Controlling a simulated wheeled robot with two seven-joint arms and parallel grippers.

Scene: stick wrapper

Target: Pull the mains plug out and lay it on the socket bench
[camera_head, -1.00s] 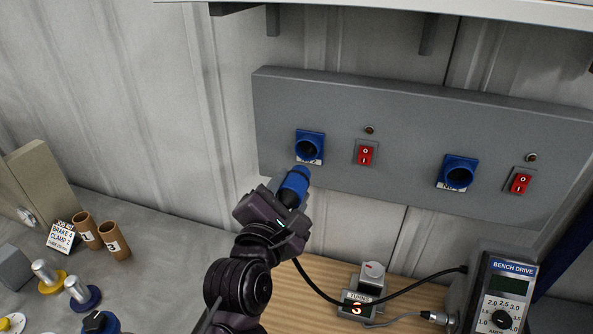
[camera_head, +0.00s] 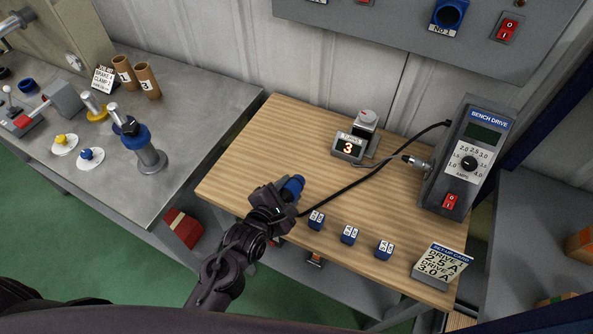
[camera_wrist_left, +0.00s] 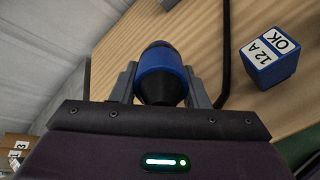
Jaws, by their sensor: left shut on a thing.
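The blue mains plug (camera_head: 293,186) is in my left gripper (camera_head: 282,194), over the front left part of the wooden socket bench (camera_head: 270,130). In the left wrist view the plug (camera_wrist_left: 163,75) sits between the two grey fingers (camera_wrist_left: 165,88), with its black rear end toward the palm. I cannot tell whether the plug touches the bench top. Its black cable (camera_head: 370,170) runs right to the bench drive unit (camera_head: 466,155). One blue wall socket (camera_head: 450,14) shows at the top, empty. My right gripper is not in view.
Several small blue blocks (camera_head: 349,234) stand along the bench's front edge, one (camera_wrist_left: 268,58) close beside the plug. A setup card (camera_head: 442,265) stands at the front right. A tuning unit (camera_head: 358,138) stands at the back. The bench's left back area is clear.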

